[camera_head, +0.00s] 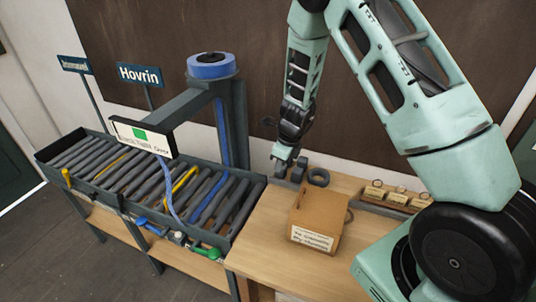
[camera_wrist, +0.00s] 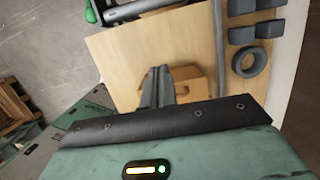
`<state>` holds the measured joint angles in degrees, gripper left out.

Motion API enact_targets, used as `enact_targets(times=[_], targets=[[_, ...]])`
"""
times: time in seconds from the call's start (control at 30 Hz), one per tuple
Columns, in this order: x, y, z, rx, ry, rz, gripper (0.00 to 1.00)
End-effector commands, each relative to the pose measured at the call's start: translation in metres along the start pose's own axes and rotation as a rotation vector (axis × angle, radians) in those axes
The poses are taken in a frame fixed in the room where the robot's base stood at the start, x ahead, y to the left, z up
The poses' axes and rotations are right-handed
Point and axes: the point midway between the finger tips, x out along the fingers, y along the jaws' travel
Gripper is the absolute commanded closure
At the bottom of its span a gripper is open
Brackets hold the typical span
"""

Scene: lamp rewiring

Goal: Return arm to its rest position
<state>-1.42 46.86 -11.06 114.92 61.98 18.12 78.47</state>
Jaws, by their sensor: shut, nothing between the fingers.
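My gripper (camera_head: 283,157) hangs from the pale green arm in the head view, fingers pointing down above the back of the wooden bench top (camera_head: 265,230). It is to the left of and behind the cardboard box (camera_head: 318,215). In the wrist view my gripper (camera_wrist: 158,75) shows its fingers shut together with nothing between them. The box (camera_wrist: 196,84) appears partly hidden behind the fingers there. Whether the fingertips touch anything cannot be told.
A dark ring (camera_head: 318,177) lies on the bench near the gripper; it also shows in the wrist view (camera_wrist: 250,62). A rack of dark rollers (camera_head: 215,200), a post with a blue spool (camera_head: 211,66) and a sign (camera_head: 140,74) stand left. A small tray (camera_head: 390,197) is right.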

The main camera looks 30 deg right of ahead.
Motion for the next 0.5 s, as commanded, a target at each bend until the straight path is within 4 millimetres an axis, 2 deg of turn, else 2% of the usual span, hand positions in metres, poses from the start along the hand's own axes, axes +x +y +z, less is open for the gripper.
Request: enact_targets(times=[0.03,0.23,0.5], targets=[[-0.002,0.001,0.009,-0.007,-0.002,-0.002,1.00],[-0.011,0.001,0.033,-0.005,-0.003,-0.002,1.00],[-0.017,0.001,0.043,0.000,-0.001,0.000,1.00]])
